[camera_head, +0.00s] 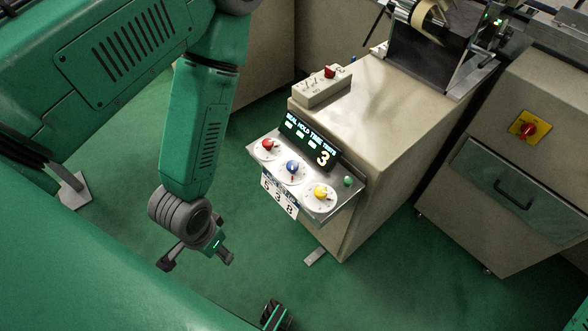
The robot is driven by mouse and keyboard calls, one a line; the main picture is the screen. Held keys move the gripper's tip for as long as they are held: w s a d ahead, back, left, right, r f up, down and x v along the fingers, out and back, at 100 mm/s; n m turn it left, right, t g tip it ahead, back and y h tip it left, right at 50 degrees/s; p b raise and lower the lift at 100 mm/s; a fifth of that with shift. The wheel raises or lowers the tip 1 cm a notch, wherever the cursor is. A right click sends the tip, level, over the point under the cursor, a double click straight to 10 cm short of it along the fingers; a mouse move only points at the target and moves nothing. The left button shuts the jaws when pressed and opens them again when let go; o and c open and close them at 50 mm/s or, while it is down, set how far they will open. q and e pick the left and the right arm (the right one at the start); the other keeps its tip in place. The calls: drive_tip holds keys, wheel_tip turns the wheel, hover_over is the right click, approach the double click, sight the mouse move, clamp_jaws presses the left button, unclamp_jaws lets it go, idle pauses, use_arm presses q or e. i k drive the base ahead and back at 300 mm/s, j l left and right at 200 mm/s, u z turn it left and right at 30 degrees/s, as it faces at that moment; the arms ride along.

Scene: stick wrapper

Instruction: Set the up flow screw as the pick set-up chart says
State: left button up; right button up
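A tilted control panel (345,208) on the cream machine carries three white dials with a red knob (268,144), a blue knob (292,167) and a yellow knob (320,192). A white chart (279,197) hangs below the dials; its large figures look like 5, 3, 8, and its small print is unreadable. I cannot tell which control is the up flow screw. My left gripper (197,262) points down, open and empty, left of the panel and apart from it.
A dark display (308,141) above the dials shows a large 3. A small green button (348,181) is at the panel's right end. A switch box (323,88) sits on the machine's top. A cabinet with a red rotary switch (529,130) stands right. Green floor is clear around my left gripper.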

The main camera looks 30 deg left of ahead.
sight(292, 167)
drive_tip(key=j+u, duration=0.15)
drive_tip(key=u, duration=0.25)
drive_tip(key=k+j+u, duration=0.1)
drive_tip(key=u, duration=0.25)
drive_tip(key=k, duration=0.4)
